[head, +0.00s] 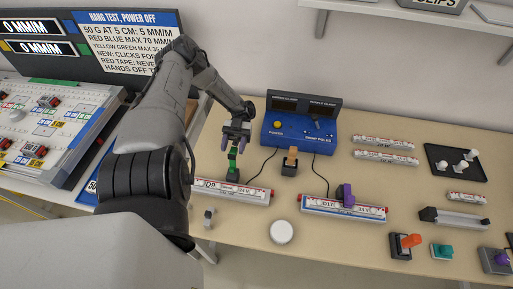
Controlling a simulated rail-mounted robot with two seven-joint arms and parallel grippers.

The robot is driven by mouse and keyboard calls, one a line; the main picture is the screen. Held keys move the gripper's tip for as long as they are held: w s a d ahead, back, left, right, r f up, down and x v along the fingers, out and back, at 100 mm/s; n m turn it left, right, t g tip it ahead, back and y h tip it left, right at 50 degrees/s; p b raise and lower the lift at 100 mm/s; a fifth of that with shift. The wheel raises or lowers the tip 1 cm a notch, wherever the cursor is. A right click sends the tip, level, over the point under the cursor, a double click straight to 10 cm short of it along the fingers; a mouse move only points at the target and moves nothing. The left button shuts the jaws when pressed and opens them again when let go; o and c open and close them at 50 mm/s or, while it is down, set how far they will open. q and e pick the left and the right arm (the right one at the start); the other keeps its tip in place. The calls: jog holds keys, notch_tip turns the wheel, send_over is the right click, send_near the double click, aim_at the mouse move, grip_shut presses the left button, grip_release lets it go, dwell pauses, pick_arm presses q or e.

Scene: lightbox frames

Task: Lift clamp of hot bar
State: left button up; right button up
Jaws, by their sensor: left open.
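A light bar labelled 3D9 (250,192) lies at the table's left with a green clamp (233,163) standing upright on it. A second bar labelled D17 (322,205) lies to its right, with a purple clamp (347,196) on it. Which bar is hot cannot be told. My left gripper (235,149) is open, pointing down just above the green clamp. Whether its fingers touch the clamp cannot be told. My right gripper is out of view.
A blue power unit (270,135) stands behind, with dark leads towards both bars. An orange-topped block (290,162) stands between the bars. A white disc (281,232) lies in front. Spare bars (385,159) and a black tray (440,172) are at right.

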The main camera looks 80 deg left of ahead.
pick_arm(q)
jog(key=w+d+r, duration=0.7)
jog(key=d+r, duration=0.1)
jog(key=shift+w+d+r+p, duration=0.15)
jog(key=shift+w+d+p, duration=0.15)
jog(key=shift+w, duration=0.1)
dwell(0.5)
